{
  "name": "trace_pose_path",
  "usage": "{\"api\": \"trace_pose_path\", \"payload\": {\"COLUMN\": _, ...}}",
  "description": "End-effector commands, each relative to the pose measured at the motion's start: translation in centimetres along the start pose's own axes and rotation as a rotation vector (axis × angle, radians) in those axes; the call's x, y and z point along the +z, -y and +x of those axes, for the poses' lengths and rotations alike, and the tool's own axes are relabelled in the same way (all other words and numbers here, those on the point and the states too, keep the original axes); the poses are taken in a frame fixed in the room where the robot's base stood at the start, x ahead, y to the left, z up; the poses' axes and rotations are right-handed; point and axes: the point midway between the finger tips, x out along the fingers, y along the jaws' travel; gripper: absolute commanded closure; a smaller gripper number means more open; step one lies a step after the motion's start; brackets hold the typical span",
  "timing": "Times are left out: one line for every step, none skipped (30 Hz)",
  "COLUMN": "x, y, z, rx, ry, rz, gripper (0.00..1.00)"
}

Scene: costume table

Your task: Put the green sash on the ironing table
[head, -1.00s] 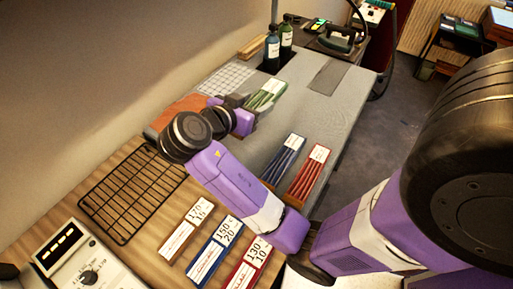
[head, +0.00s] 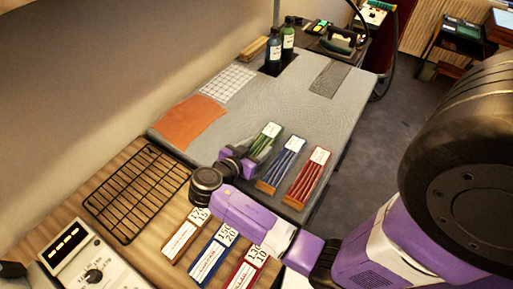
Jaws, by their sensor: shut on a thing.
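The green sash (head: 264,138) is a folded, pleated green strip with a white label at its far end. It is at the near part of the grey ironing table (head: 300,105), just left of the blue sash (head: 281,164) and the red sash (head: 307,179). My gripper (head: 246,156) is shut on the near end of the green sash. My purple wrist hides that end and the fingertips. I cannot tell whether the sash touches the table or hangs just above it.
An orange cloth (head: 190,122) and a white grid sheet (head: 229,82) lie on the left. Bottles (head: 273,55) and an iron (head: 337,40) stand at the back. A wire rack (head: 137,193) and labelled cards (head: 208,260) lie on the wooden counter. The table's middle is clear.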

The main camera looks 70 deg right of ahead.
Motion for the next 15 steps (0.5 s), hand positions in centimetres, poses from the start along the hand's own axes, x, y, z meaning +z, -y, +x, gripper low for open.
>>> {"api": "trace_pose_path", "payload": {"x": 0.42, "y": -0.01, "z": 0.15, "rx": 0.000, "ry": 0.000, "rz": -0.003, "gripper": 0.88}}
{"api": "trace_pose_path", "payload": {"x": 0.57, "y": -0.01, "z": 0.21, "rx": 0.000, "ry": 0.000, "rz": -0.001, "gripper": 0.88}}
{"api": "trace_pose_path", "payload": {"x": 0.68, "y": 0.00, "z": 0.25, "rx": 0.000, "ry": 0.000, "rz": 0.000, "gripper": 0.88}}
{"api": "trace_pose_path", "payload": {"x": 0.72, "y": 0.00, "z": 0.27, "rx": -0.001, "ry": 0.000, "rz": 0.001, "gripper": 0.88}}
{"api": "trace_pose_path", "payload": {"x": 0.73, "y": 0.01, "z": 0.27, "rx": -0.001, "ry": 0.000, "rz": 0.001, "gripper": 0.88}}
{"api": "trace_pose_path", "payload": {"x": 0.72, "y": 0.01, "z": 0.27, "rx": -0.001, "ry": 0.000, "rz": 0.001, "gripper": 0.88}}
{"api": "trace_pose_path", "payload": {"x": 0.72, "y": 0.01, "z": 0.26, "rx": -0.001, "ry": 0.000, "rz": 0.001, "gripper": 0.88}}
{"api": "trace_pose_path", "payload": {"x": 0.72, "y": 0.01, "z": 0.26, "rx": -0.001, "ry": 0.000, "rz": 0.001, "gripper": 0.88}}
{"api": "trace_pose_path", "payload": {"x": 0.71, "y": 0.01, "z": 0.26, "rx": -0.001, "ry": 0.000, "rz": 0.001, "gripper": 0.88}}
{"api": "trace_pose_path", "payload": {"x": 0.73, "y": 0.01, "z": 0.27, "rx": -0.001, "ry": 0.000, "rz": 0.001, "gripper": 0.88}}
{"api": "trace_pose_path", "payload": {"x": 0.79, "y": 0.01, "z": 0.29, "rx": -0.001, "ry": 0.000, "rz": 0.001, "gripper": 0.88}}
{"api": "trace_pose_path", "payload": {"x": 0.91, "y": 0.01, "z": 0.34, "rx": -0.001, "ry": 0.000, "rz": 0.000, "gripper": 0.88}}
{"api": "trace_pose_path", "payload": {"x": 1.01, "y": 0.02, "z": 0.38, "rx": -0.001, "ry": 0.000, "rz": 0.000, "gripper": 0.88}}
{"api": "trace_pose_path", "payload": {"x": 1.09, "y": 0.02, "z": 0.41, "rx": -0.001, "ry": 0.000, "rz": 0.000, "gripper": 0.88}}
{"api": "trace_pose_path", "payload": {"x": 1.18, "y": 0.02, "z": 0.44, "rx": -0.001, "ry": 0.000, "rz": 0.000, "gripper": 0.88}}
